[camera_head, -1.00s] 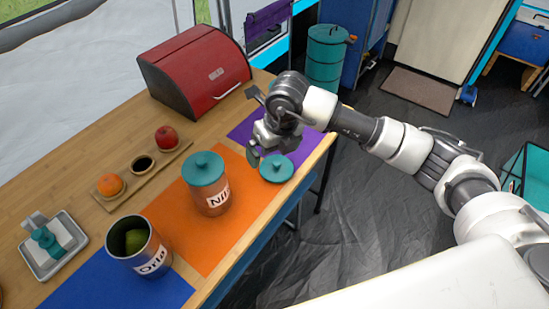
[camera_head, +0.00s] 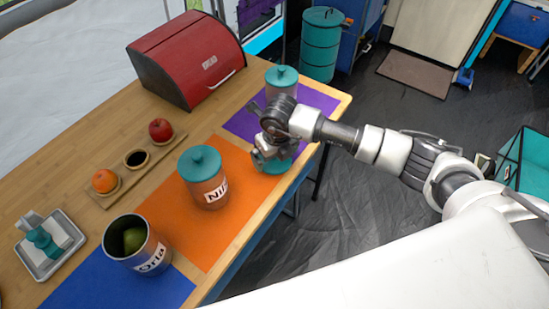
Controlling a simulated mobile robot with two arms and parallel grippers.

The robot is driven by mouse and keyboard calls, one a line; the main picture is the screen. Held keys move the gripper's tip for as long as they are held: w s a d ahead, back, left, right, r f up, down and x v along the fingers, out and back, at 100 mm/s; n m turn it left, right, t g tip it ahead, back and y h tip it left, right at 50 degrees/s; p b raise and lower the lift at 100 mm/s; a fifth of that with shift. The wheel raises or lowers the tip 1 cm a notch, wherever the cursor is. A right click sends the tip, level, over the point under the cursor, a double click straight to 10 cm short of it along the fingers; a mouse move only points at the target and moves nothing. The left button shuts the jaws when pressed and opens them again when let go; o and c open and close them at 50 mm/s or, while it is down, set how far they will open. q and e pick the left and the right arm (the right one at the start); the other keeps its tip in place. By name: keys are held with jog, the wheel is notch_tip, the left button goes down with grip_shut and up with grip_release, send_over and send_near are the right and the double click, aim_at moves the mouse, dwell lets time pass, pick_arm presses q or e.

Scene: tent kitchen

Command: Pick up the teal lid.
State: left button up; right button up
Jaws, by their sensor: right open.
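The loose teal lid (camera_head: 282,167) lies at the right edge of the orange mat, near the table's front edge, partly hidden by my right gripper. My right gripper (camera_head: 261,160) is open, low over the lid's left side; I cannot tell whether the fingers touch it. An open canister (camera_head: 150,256) with a green fruit inside stands on the blue mat. A canister with a teal lid on it (camera_head: 205,178) stands on the orange mat. Another teal-lidded canister (camera_head: 281,82) stands on the purple mat, partly behind my right wrist. My left gripper is out of view.
A red bread box (camera_head: 188,65) stands at the back. A grey tray (camera_head: 50,262) sits at the left.

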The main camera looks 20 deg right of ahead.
jog(key=shift+f, duration=0.15)
jog(key=shift+c, duration=0.3)
jog(key=shift+s, duration=0.1)
jog(key=c, duration=0.7)
jog(key=shift+o, duration=0.2)
